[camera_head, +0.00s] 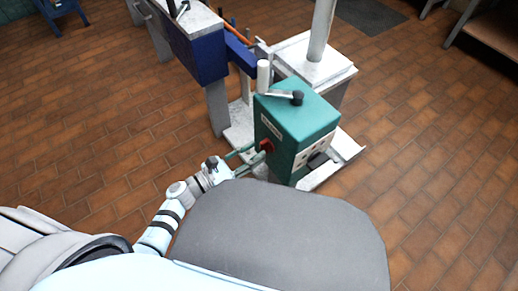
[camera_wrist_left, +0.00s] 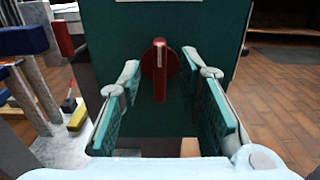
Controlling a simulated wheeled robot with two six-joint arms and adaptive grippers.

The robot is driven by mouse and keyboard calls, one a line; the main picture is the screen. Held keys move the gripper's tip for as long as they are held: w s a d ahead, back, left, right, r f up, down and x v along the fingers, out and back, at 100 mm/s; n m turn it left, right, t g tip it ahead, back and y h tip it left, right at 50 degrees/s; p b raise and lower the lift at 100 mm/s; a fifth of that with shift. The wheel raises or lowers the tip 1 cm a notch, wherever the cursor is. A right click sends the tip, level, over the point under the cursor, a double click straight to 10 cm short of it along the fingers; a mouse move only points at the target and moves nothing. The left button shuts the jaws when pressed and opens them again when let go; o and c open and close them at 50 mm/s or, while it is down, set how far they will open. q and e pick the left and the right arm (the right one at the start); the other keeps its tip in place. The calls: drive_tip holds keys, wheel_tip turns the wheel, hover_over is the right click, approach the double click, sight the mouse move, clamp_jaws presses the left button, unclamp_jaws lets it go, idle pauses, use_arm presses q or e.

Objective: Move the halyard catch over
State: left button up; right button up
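The halyard catch looks to be the red knob (camera_wrist_left: 159,62) with a pale line on it, standing near upright on the side of a green box (camera_wrist_left: 205,25). In the head view the red knob (camera_head: 266,145) shows on the left side of the green box (camera_head: 290,125). My left gripper (camera_wrist_left: 165,95) is open, its two green-padded fingers on either side of the knob and apart from it. In the head view the left gripper (camera_head: 250,158) reaches to the box's left side. My right gripper is not in view.
A lever with a black knob (camera_head: 297,97) sits on top of the box. A pale mast (camera_head: 321,30) stands on a plinth behind it. A blue-fronted bench (camera_head: 205,58) is at the back left. In the wrist view a yellow block (camera_wrist_left: 77,117) lies at left. Brick floor is clear at right.

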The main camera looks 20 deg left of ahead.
use_arm(q)
drive_tip(key=shift+x, duration=1.4)
clamp_jaws()
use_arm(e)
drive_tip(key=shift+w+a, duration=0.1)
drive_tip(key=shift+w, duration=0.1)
use_arm(q)
drive_tip(key=shift+a+n, duration=0.1)
drive_tip(key=shift+n, duration=0.4)
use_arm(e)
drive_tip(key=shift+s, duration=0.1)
use_arm(q)
drive_tip(key=n, duration=0.5)
drive_tip(key=n+p, duration=0.1)
drive_tip(key=n, duration=0.5)
drive_tip(key=f+n+p, duration=0.1)
drive_tip(key=n, duration=0.4)
drive_tip(key=shift+w+a+f+n, duration=0.1)
drive_tip(key=shift+w+a+n, duration=0.25)
drive_tip(key=shift+n, duration=0.05)
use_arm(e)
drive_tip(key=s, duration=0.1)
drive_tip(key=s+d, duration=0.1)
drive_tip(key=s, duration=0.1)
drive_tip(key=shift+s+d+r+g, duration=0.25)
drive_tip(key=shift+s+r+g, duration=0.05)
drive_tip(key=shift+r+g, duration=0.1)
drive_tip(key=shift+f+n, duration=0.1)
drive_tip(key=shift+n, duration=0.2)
